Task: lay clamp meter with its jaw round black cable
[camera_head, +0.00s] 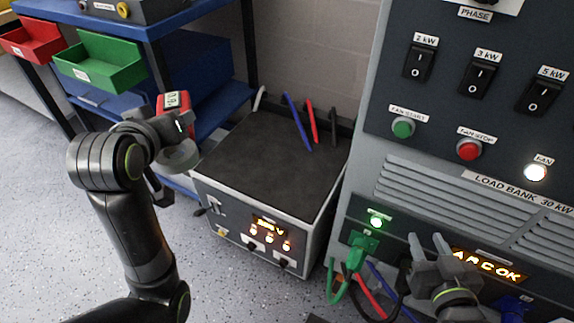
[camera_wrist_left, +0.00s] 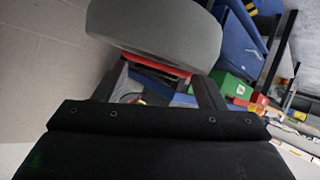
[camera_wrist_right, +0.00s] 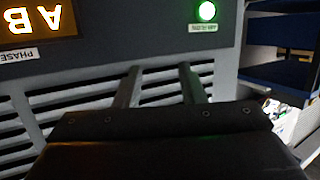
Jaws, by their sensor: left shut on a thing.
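My left gripper (camera_head: 178,124) is shut on the clamp meter, which has a red body (camera_head: 172,101) and a rounded grey part (camera_head: 178,156). It is held in the air left of the transformer box. In the left wrist view the grey part (camera_wrist_left: 155,28) looms large beyond the fingers, with a red strip (camera_wrist_left: 155,62) between them. A black cable (camera_head: 333,127) stands up at the back right of the box top, apart from the meter. My right gripper (camera_head: 432,248) is before the load bank's lower panel. In the right wrist view its fingers (camera_wrist_right: 158,88) are apart and empty.
The transformer box (camera_head: 265,165) has a bare dark top, with blue (camera_head: 296,120) and red (camera_head: 312,121) cables at its back. The load bank (camera_head: 470,130) stands at right, with a green plug (camera_head: 362,246) and several cables below. A blue shelf with bins (camera_head: 98,70) is at left.

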